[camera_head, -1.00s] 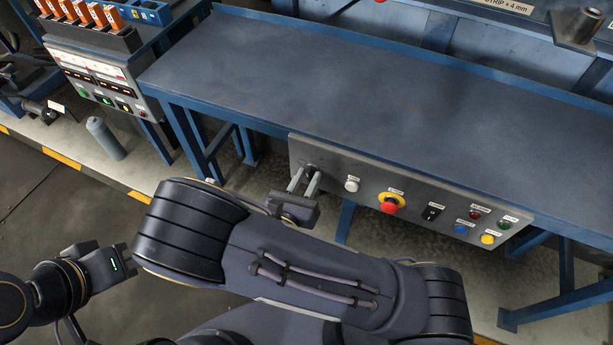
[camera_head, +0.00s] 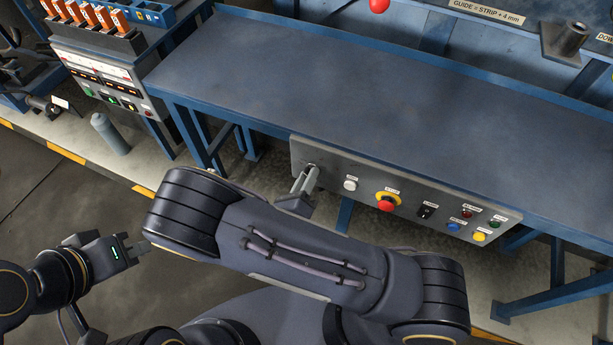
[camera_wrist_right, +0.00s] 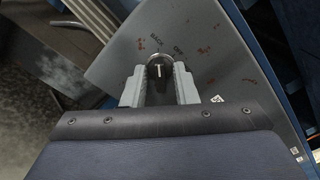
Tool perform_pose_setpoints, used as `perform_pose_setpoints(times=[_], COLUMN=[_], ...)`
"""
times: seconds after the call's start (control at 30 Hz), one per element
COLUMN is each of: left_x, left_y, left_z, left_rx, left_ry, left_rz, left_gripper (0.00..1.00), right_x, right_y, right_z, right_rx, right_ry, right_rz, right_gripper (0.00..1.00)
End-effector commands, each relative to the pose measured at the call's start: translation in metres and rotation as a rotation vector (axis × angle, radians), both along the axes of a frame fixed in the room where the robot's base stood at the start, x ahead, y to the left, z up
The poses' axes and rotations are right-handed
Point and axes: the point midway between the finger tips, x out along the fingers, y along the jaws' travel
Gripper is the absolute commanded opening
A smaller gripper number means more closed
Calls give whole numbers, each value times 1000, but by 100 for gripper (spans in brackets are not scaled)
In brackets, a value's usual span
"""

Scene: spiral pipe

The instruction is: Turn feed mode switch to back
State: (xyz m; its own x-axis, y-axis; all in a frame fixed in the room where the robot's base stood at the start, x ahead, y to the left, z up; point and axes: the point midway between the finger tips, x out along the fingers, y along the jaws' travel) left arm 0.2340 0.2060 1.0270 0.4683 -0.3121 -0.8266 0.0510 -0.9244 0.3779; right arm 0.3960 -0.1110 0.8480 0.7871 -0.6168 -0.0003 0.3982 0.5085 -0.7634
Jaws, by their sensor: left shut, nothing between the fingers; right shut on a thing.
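The feed mode switch (camera_wrist_right: 158,68) is a dark round knob with a pale pointer line on the grey control panel (camera_head: 365,217). In the right wrist view its line points roughly up the picture, towards the small printed labels, one of which seems to read BACK. My right gripper (camera_wrist_right: 158,79) has one finger on each side of the knob and is shut on it. In the head view the right gripper (camera_head: 308,177) is at the panel's left end and hides the knob. My left gripper (camera_head: 142,247) is shut and empty at the lower left, away from the panel.
The blue table (camera_head: 370,95) overhangs the panel. A meter cabinet (camera_head: 105,80) stands at the left.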

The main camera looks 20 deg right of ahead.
Motion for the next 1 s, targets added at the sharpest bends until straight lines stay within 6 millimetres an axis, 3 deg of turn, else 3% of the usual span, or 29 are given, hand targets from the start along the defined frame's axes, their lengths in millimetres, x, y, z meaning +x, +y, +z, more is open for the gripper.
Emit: perform_pose_setpoints(times=[0.5,0.53,0.57,1.0], left_x=[0,0,0,0], left_y=[0,0,0,0], left_z=[1,1,1,1], left_rx=[0,0,0,0], left_ry=[0,0,0,0], left_rz=[0,0,0,0], left_gripper=[0,0,0,0], right_x=[0,0,0,-2], right_y=[1,1,1,1], right_z=[0,0,0,0], right_rx=[-16,-16,-16,-15], right_ry=[12,12,12,12], right_rz=[2,2,2,-1], right_gripper=[3,29,32,32])
